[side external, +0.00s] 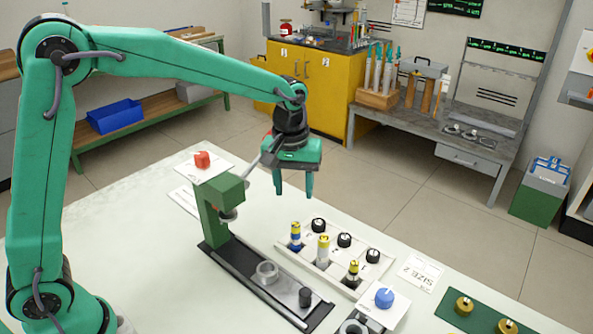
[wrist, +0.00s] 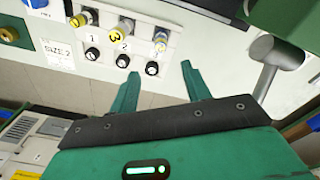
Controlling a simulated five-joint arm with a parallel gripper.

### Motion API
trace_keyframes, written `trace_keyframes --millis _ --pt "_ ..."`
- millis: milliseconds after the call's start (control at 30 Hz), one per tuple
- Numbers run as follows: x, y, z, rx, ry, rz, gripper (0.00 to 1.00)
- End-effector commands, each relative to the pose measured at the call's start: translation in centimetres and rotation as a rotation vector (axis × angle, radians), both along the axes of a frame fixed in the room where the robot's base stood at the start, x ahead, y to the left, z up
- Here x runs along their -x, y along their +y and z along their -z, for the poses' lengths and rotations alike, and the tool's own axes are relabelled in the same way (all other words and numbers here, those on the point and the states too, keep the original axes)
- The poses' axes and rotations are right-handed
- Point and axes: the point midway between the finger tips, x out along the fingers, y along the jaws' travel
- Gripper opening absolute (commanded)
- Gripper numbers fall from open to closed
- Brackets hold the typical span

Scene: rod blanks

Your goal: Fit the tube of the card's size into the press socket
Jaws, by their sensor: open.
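A white tray (side external: 330,262) holds three upright tubes: a blue-and-yellow one (side external: 295,237), a pale yellow-topped one (side external: 323,248) and a black-and-yellow one (side external: 353,273). The card (side external: 421,272) reads SIZE 2. The green press (side external: 220,205) stands left of the tray; a grey ring (side external: 267,275), seemingly the socket, sits on its dark base. My gripper (side external: 293,193) is open and empty, pointing down above the tray's far end, apart from the tubes.
Several black knobs (side external: 344,240) line the tray's far side. A blue button (side external: 384,298) and a green mat (side external: 488,316) with brass pieces lie at the right. A black peg (side external: 305,297) stands on the press base. The lever (wrist: 265,60) is close to my gripper.

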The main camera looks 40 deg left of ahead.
Motion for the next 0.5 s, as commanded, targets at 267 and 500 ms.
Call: trace_keyframes --millis 267,500 --pt "0.0 0.0 5.4 0.0 0.001 0.0 0.48" --pt "0.0 0.0 5.9 0.0 0.001 0.0 0.48"
